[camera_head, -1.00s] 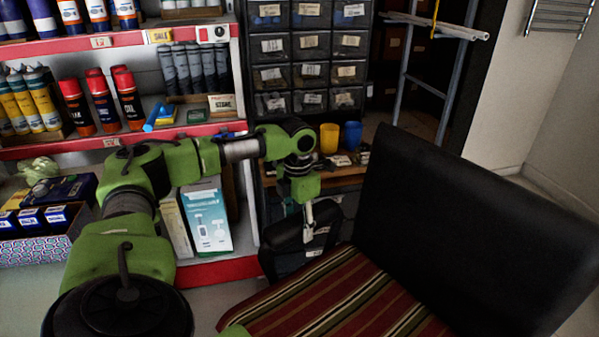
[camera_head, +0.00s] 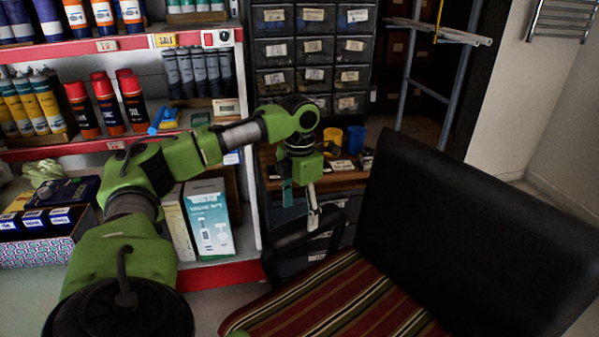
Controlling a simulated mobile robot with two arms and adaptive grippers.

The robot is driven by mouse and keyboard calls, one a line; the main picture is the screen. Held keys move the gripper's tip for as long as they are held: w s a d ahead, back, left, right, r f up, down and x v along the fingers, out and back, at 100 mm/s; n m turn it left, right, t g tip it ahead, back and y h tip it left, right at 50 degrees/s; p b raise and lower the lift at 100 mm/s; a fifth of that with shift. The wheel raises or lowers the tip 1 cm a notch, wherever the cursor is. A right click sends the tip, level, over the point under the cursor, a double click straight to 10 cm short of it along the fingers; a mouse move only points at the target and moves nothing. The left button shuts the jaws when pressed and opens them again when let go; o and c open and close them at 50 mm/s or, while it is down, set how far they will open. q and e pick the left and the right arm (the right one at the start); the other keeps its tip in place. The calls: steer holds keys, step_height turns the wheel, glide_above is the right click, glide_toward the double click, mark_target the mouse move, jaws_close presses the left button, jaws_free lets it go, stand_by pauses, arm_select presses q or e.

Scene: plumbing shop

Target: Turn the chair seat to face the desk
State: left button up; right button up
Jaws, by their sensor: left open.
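The chair stands at the lower right, with a black backrest (camera_head: 480,220) on its right side and a seat (camera_head: 345,305) striped in red, dark and cream. The seat's front is cut off by the lower picture edge. My left gripper (camera_head: 300,205) points down beyond the seat's far left edge, in front of a black bag. Its two fingers are apart with nothing between them, and I see no contact with the chair. A wooden worktop (camera_head: 345,180) lies behind the gripper; I cannot tell whether it is the desk. My right gripper is out of view.
A red-edged shelf (camera_head: 120,145) with cans and tubes fills the left. Dark drawers (camera_head: 312,60) stand behind the worktop, which holds a yellow cup (camera_head: 332,138) and a blue cup (camera_head: 355,138). The black bag (camera_head: 300,250) is close to the seat. A metal rack (camera_head: 455,85) stands behind the backrest.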

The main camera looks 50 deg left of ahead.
arm_select(q)
step_height(320, 180, up, 6)
stand_by(0.4)
